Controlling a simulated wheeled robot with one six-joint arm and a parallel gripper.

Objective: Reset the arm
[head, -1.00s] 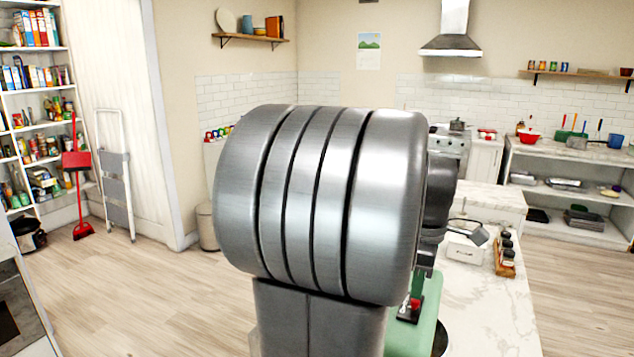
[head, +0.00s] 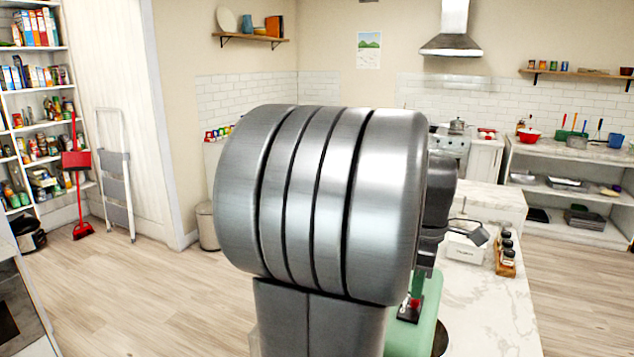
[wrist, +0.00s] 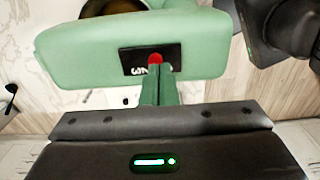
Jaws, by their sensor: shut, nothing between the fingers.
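My gripper (wrist: 158,72) shows in the wrist view with its two green fingers together and nothing between them. Its tips are in front of a mint-green appliance (wrist: 90,48) that has a black plate and a red knob (wrist: 155,59). I cannot tell whether they touch it. In the head view my large metallic arm link fills the middle and hides much of the scene. The mint-green appliance (head: 428,318) shows in part at its lower right, with a green finger just above it.
A marble counter (head: 487,312) carries a white box (head: 463,247) and a rack of dark-lidded jars (head: 505,255). A stepladder (head: 116,180) and red broom (head: 78,190) stand at the left. Open floor lies left of my arm and right of the counter.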

